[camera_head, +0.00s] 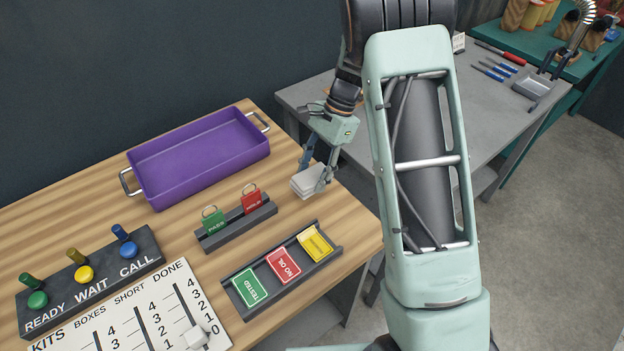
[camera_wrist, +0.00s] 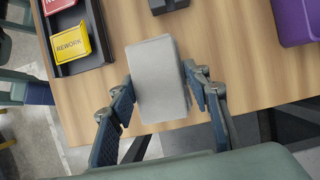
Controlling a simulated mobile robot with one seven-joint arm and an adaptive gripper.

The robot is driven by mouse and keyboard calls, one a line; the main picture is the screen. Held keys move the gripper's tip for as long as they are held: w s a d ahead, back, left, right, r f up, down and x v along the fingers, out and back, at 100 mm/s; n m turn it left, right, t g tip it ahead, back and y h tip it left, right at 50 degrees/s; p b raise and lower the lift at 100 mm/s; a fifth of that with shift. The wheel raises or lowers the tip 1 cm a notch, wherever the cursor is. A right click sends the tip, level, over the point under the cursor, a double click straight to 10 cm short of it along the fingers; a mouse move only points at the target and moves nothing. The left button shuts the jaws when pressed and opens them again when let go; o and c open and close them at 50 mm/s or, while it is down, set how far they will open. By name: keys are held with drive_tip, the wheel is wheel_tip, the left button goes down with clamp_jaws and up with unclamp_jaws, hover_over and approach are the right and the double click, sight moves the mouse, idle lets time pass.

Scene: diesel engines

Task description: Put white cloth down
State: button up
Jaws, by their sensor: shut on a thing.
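The white cloth (camera_head: 308,181) is a folded, block-like pad near the right end of the wooden table. My gripper (camera_head: 315,178) is shut on it, with one finger on each side. In the wrist view the cloth (camera_wrist: 158,80) sits between the two fingers of my gripper (camera_wrist: 160,95), with bare wood around it. Whether its underside touches the table or is just above it, I cannot tell.
A purple tray (camera_head: 200,188) lies at the back of the wooden table (camera_head: 345,222). A rack with PASS and HOLD tags (camera_head: 240,228) and a holder with coloured cards (camera_head: 300,282) stand nearby. A grey table (camera_head: 470,110) is behind on the right. Bare wood surrounds the cloth.

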sight(312, 181)
drive_tip(key=shift+w+a+f, duration=0.1)
drive_tip(key=shift+w+f, duration=0.4)
drive_tip(key=shift+f, duration=0.1)
drive_tip(key=shift+w+f, duration=0.15)
drive_tip(key=shift+f, duration=1.5)
drive_tip(key=shift+f, duration=0.15)
drive_tip(key=o, duration=1)
drive_tip(key=shift+o, duration=0.2)
drive_tip(key=shift+r, duration=0.25)
drive_tip(key=v, duration=1.1)
drive_tip(key=shift+r, duration=0.4)
